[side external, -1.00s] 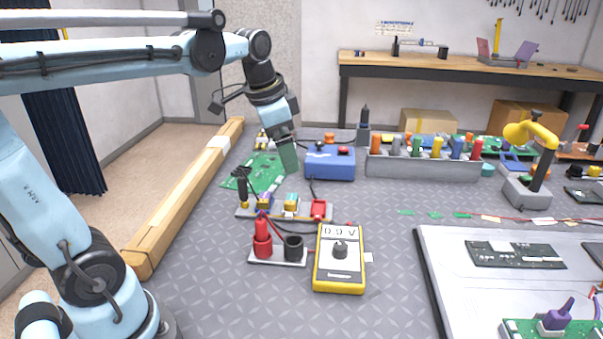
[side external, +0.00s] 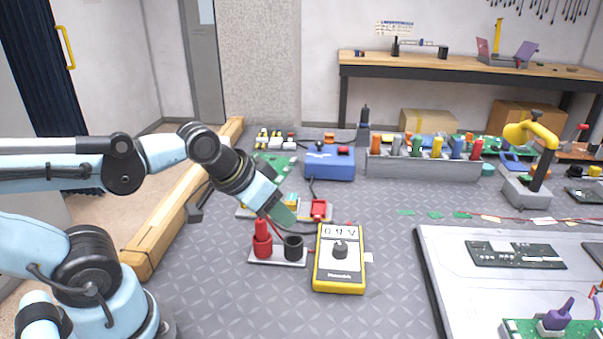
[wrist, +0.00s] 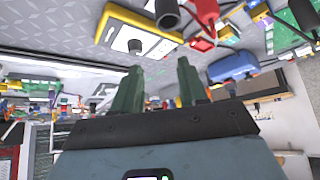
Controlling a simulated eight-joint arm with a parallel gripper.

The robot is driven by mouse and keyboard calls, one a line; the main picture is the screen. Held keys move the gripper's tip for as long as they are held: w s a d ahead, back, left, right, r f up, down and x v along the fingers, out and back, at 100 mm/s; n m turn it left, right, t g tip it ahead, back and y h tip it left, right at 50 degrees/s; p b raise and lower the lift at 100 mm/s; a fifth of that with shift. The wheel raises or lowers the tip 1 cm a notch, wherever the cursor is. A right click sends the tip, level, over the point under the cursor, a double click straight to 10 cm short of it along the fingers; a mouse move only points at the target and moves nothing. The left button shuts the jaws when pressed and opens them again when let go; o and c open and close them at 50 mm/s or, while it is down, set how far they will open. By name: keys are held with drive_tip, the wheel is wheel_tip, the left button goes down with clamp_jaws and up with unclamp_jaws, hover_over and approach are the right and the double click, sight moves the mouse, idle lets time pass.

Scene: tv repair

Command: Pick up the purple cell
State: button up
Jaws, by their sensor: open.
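My gripper (side external: 284,213) is open and empty, tilted down to the right above the small cell rack. Its two green fingers also show apart in the wrist view (wrist: 158,80). In the side view, a red cell (side external: 319,208) sits at the rack's right end, and my gripper hides much of the rest. In the wrist view the rack's red cell (wrist: 202,44) and a small purplish piece, likely the purple cell (wrist: 260,12), appear upper right, away from the fingers. A different purple part (side external: 557,317) sits on a green board at bottom right.
A yellow multimeter (side external: 340,262) and a stand with red and black posts (side external: 278,258) are just in front of the rack. A blue box (side external: 330,162) and a grey bin (side external: 425,165) stand behind. A wooden beam (side external: 170,217) edges the left side.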

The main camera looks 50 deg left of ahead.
drive_tip(key=w+a+n+g, duration=0.4)
drive_tip(key=w+a+n, duration=0.1)
drive_tip(key=a, duration=0.5)
drive_tip(key=w+a+n+g, duration=0.3)
drive_tip(key=w+a+n, duration=0.15)
drive_tip(key=a, duration=0.65)
drive_tip(key=shift+m, duration=0.25)
drive_tip(key=f, duration=1.1)
drive_tip(key=shift+w+d, duration=0.25)
drive_tip(key=shift+c, duration=0.3)
clamp_jaws()
